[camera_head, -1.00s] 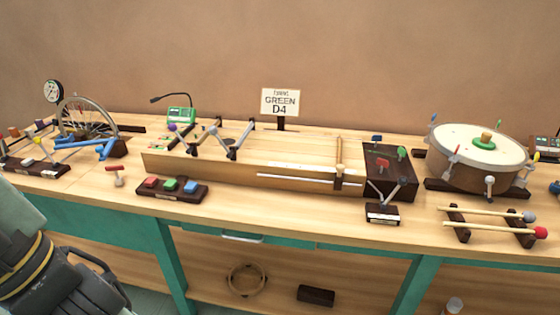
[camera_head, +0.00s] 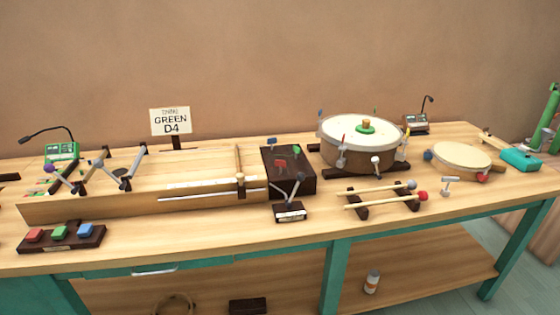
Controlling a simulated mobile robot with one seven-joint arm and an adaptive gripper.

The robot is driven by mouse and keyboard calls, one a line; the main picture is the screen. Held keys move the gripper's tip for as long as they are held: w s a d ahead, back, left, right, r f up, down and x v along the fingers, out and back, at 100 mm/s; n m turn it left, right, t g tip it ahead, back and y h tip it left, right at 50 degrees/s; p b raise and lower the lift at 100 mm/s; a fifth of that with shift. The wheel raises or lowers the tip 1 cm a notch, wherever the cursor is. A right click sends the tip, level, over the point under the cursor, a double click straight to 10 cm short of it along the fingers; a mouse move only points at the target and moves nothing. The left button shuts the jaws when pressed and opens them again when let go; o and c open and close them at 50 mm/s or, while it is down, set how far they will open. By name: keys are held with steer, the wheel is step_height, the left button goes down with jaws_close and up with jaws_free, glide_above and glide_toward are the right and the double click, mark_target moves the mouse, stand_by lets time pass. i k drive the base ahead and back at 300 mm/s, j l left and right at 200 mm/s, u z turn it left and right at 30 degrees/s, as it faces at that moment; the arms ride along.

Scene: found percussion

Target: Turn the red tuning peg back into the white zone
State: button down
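A small red peg (camera_head: 281,164) stands on the dark box (camera_head: 304,186) at the right end of the long wooden string instrument (camera_head: 120,202). I take it to be the red tuning peg. A green peg (camera_head: 296,149) and a blue peg (camera_head: 270,141) stand on the same box. The white zone and the peg's angle are too small to make out. My gripper is not in view.
A round drum (camera_head: 345,158) stands right of the box. A small stand with crossed sticks (camera_head: 290,213) is in front of it, and two mallets rest on a rack (camera_head: 408,202). Bare tabletop (camera_head: 400,225) lies along the front edge. A sign (camera_head: 171,121) reads GREEN D4.

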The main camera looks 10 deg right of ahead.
mark_target(279, 163)
steer(key=i+l+u, duration=0.25)
steer(key=i+l, duration=0.2)
steer(key=i+l+u, duration=0.2)
steer(key=i+l, duration=0.2)
steer(key=l, duration=0.15)
